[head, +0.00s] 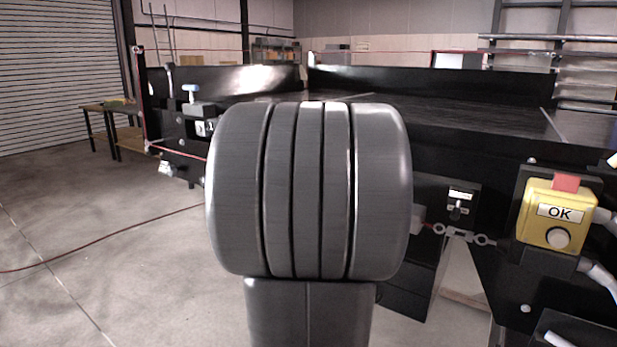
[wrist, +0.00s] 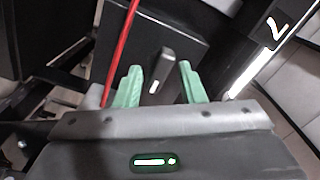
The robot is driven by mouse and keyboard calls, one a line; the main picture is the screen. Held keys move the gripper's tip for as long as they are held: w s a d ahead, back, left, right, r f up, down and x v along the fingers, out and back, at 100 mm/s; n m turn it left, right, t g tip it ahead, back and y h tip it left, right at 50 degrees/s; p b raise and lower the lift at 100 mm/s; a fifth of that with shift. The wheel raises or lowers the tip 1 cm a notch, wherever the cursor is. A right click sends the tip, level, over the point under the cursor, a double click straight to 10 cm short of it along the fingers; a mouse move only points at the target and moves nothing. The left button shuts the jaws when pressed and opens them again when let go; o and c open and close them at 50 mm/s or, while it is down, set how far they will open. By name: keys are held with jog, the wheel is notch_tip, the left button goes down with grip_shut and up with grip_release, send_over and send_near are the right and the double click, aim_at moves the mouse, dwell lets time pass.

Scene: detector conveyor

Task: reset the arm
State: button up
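My gripper (wrist: 160,67) shows in the wrist view, with two green fingers spread apart and an open gap between them. A dark grey block or handle with a small white mark (wrist: 166,68) appears between and beyond the fingertips. I cannot tell how far beyond them it is, and no finger is seen closed on it. In the head view my own grey arm link fills the middle. My gripper is hidden or out of that view.
In the head view a black conveyor (head: 470,112) runs behind my arm. A yellow box marked OK (head: 545,222) with a round button is at the right. A small switch panel (head: 459,203) sits right of my arm. A red cord (wrist: 122,52) passes left of the fingers. Open floor (head: 90,240) lies left.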

jog(key=n+p, duration=0.2)
jog(key=n, duration=0.2)
jog(key=shift+r, duration=0.1)
jog(key=shift+a, duration=0.1)
dwell(0.3)
